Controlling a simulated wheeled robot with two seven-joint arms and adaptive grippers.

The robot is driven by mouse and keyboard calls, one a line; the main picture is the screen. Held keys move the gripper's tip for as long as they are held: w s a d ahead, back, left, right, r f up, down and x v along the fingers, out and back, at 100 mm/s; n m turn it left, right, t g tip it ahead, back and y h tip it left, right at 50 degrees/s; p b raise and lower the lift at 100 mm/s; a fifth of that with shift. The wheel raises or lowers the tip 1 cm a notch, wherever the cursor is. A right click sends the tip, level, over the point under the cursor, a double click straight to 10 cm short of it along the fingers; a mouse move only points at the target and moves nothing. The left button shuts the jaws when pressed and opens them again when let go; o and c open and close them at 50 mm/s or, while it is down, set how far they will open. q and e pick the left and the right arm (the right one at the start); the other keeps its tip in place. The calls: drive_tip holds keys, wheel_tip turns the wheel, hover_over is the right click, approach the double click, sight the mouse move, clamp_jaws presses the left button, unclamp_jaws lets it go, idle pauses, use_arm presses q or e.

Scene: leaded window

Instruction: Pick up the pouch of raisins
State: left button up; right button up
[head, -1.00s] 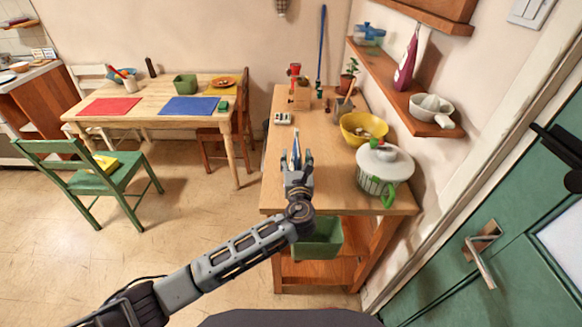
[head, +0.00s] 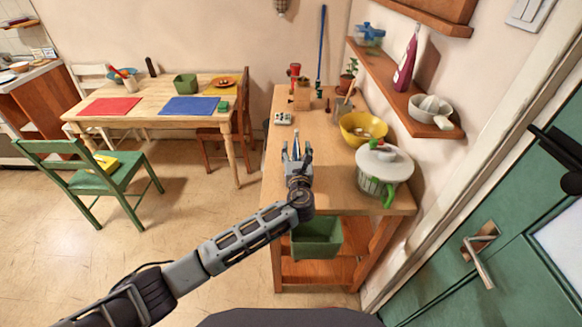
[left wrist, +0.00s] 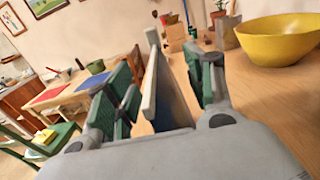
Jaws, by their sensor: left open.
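A thin, flat object, blue with a pale edge, stands upright between the fingers of my left gripper (head: 297,152). It seems to be the pouch of raisins (head: 296,150), but no label can be read. In the left wrist view the pouch (left wrist: 168,92) rises edge-on between the two green-padded fingers (left wrist: 160,95). The fingers are open, one on each side of it, with a visible gap on the right. Its lower part is hidden by the gripper. My right gripper is not in view.
The wooden workbench (head: 335,190) carries a yellow bowl (head: 362,128) and a lidded pot (head: 383,170) to the right of the gripper. A small white item (head: 283,118) and a red-topped grinder (head: 297,88) stand farther back. A shelf (head: 432,124) overhangs on the right.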

use_arm(q)
drive_tip(key=shift+w, duration=0.35)
drive_tip(key=shift+c, duration=0.4)
clamp_jaws()
